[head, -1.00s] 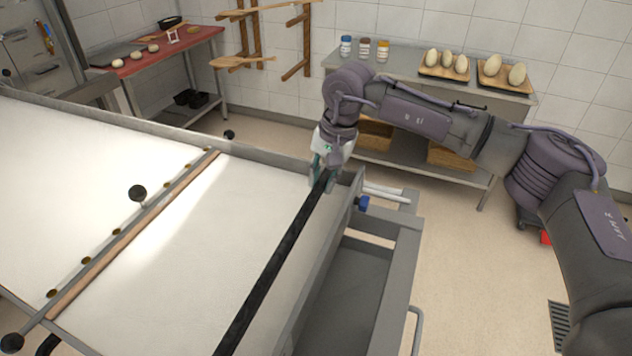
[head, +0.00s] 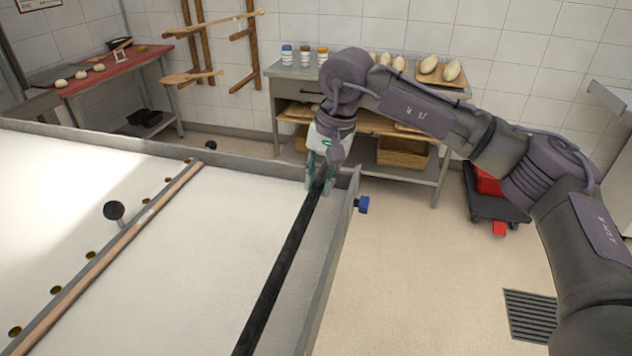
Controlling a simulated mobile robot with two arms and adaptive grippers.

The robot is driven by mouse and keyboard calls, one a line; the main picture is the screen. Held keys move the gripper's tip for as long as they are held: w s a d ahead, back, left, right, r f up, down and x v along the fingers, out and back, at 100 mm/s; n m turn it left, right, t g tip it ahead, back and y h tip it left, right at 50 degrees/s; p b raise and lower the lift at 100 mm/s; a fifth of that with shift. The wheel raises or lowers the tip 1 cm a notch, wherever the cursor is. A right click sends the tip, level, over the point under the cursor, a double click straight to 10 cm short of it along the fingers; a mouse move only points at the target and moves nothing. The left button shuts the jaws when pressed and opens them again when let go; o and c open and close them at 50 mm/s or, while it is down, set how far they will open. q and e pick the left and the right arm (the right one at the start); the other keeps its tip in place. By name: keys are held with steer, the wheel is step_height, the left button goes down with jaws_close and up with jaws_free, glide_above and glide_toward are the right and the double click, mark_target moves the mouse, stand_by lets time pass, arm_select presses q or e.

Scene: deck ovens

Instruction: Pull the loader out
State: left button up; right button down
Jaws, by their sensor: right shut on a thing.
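The loader (head: 170,255) is a wide white belt surface with grey side rails, filling the left and lower part of the head view. A black bar (head: 275,280) runs across it near its right end. My right gripper (head: 320,182) is shut on the far end of this black bar, close to the corner of the rail. The gripper and wrist hide the bar's far tip. A wooden strip (head: 105,258) with a metal rail and a black knob (head: 114,211) crosses the belt further left. My left gripper is not in view.
A steel table with jars (head: 304,55) and loaves (head: 440,70) stands against the back wall. A red-topped table (head: 110,72) is at the back left. A dolly with red items (head: 489,190) and a floor drain (head: 531,315) are on the right. Floor between is clear.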

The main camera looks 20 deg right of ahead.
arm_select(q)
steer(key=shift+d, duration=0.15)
arm_select(e)
steer(key=shift+d, duration=0.1)
steer(key=c, duration=1.4)
jaws_free()
steer(key=o, duration=0.4)
steer(key=shift+s+d, duration=0.2)
steer(key=shift+d, duration=0.05)
steer(key=shift+a, duration=0.1)
steer(key=shift+w+r, duration=0.1)
steer(key=shift+r, duration=0.15)
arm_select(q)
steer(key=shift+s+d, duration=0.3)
arm_select(e)
steer(key=r, duration=0.3)
steer(key=s+d+r, duration=0.1)
steer(key=r, duration=0.3)
steer(key=d+r, duration=0.1)
steer(key=r, duration=0.3)
steer(key=shift+s+r, duration=0.2)
steer(key=shift+s, duration=0.05)
